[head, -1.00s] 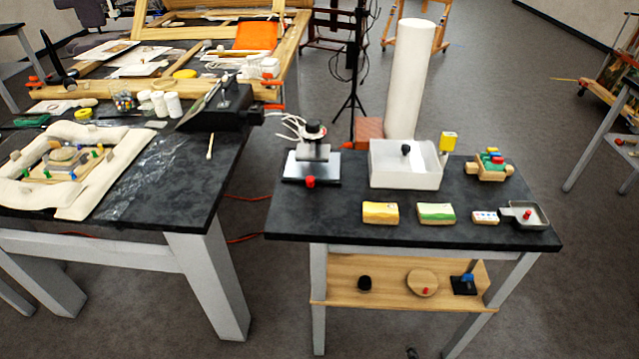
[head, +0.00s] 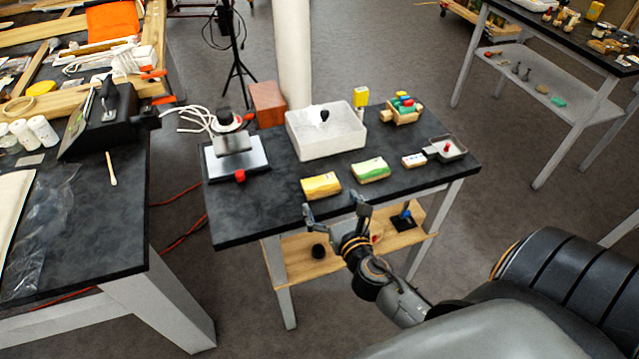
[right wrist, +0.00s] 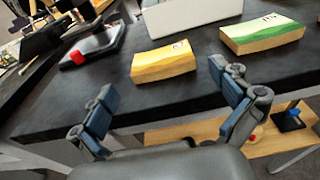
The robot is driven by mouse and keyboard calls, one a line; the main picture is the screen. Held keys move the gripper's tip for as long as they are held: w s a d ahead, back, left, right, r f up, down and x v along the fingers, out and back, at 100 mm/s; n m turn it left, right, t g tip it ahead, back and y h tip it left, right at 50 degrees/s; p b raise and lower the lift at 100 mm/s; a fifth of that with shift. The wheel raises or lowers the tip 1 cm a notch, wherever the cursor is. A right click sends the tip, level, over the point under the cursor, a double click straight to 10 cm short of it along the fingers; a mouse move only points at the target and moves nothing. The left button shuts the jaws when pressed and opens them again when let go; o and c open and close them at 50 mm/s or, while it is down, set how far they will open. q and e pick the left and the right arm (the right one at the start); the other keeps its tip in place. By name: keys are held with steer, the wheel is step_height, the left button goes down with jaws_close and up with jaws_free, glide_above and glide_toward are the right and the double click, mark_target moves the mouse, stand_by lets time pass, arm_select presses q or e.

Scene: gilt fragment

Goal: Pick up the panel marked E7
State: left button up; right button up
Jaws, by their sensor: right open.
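A yellow panel (head: 321,186) and a green panel (head: 370,170) lie side by side near the front edge of the dark table (head: 226,220). In the right wrist view the yellow panel (right wrist: 163,63) and the green panel (right wrist: 262,35) each bear a small dark mark on top. The marks are too small to read surely as E7. My right gripper (head: 334,203) is open and empty, near the front edge, with its fingers toward the yellow panel. It also shows in the right wrist view (right wrist: 161,80), apart from both panels. My left gripper is out of view.
Behind the panels stands a white tray (head: 300,141). A press-like device (head: 236,168) with a red knob is to the left. A small white block (head: 413,160) and a grey pan (head: 451,154) are to the right. A wooden shelf (head: 290,270) hangs below the tabletop.

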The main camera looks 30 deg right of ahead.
mark_target(322, 188)
steer(key=shift+p+x, duration=0.4)
steer(key=shift+x, duration=2.3)
steer(key=shift+s+f, duration=0.1)
steer(key=c, duration=1)
